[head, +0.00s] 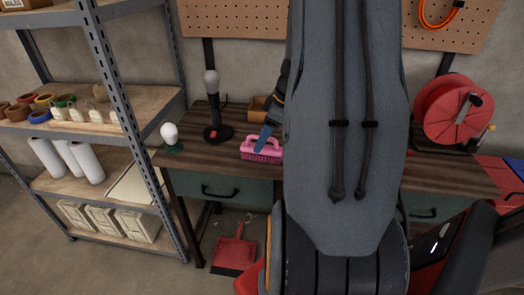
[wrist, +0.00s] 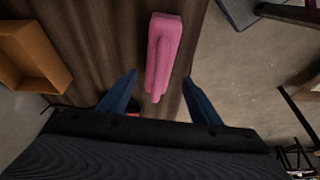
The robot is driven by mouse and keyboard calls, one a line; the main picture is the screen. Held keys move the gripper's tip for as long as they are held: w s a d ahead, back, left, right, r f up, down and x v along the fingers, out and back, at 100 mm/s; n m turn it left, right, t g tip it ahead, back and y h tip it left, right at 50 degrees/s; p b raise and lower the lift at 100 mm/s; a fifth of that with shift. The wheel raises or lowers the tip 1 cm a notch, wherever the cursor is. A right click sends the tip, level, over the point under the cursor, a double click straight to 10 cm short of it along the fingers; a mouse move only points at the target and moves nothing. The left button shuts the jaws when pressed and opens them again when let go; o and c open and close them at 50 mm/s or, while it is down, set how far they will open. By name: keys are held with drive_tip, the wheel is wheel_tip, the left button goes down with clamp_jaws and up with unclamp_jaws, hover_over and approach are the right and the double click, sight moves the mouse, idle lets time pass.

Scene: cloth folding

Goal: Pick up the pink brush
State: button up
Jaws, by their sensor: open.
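The pink brush (head: 262,146) lies on the wooden workbench (head: 190,157) in the head view, near its front edge. Its bristles face down and its handle is on top. My arm hides what lies to its right. In the wrist view the pink brush (wrist: 162,52) lies ahead of my gripper, its near end tapering toward the gap between the fingers. My gripper (wrist: 160,95) is open, with one blue finger on each side of that gap.
A dark upright tool (head: 212,105) on a round base and a white bulb (head: 170,133) stand left of the brush. A wooden box (wrist: 33,55) lies left of it in the wrist view. A red reel (head: 455,110) stands at the bench's right. A metal shelf (head: 130,100) stands left.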

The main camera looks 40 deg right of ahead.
drive_tip(key=shift+p+x, duration=0.85)
drive_tip(key=shift+x, duration=1.45)
drive_tip(key=shift+w+d, duration=0.15)
drive_tip(key=shift+r, duration=0.1)
drive_tip(key=c, duration=1.2)
wheel_tip(320, 180, up, 10)
drive_tip(key=shift+b, duration=1.25)
